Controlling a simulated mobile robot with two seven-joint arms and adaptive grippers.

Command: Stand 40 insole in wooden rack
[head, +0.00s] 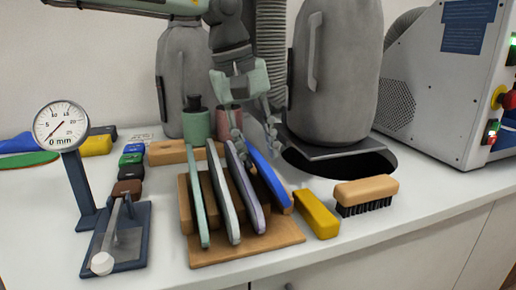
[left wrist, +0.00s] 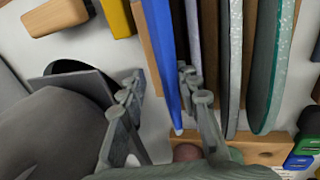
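A wooden rack (head: 290,232) stands on the worktop. A blue insole (head: 268,180) leans to the right at its right side. A green insole (head: 193,195), a pale grey insole (head: 222,195) and a purple-grey insole (head: 245,192) stand in it to the left. No size number is readable. My left gripper (head: 254,136) is open at the far upper end of the blue insole. In the left wrist view the blue insole (left wrist: 162,50) lies between the open fingers (left wrist: 160,85), closer to the right-hand finger; contact cannot be told. My right gripper is not in view.
A yellow block (head: 316,213) and a wooden brush (head: 366,190) lie right of the rack. A dial gauge (head: 61,125) stands at left. A grey cylinder machine (head: 335,75) and a dark opening (head: 360,166) are behind. Bottles (head: 196,124) stand behind the rack.

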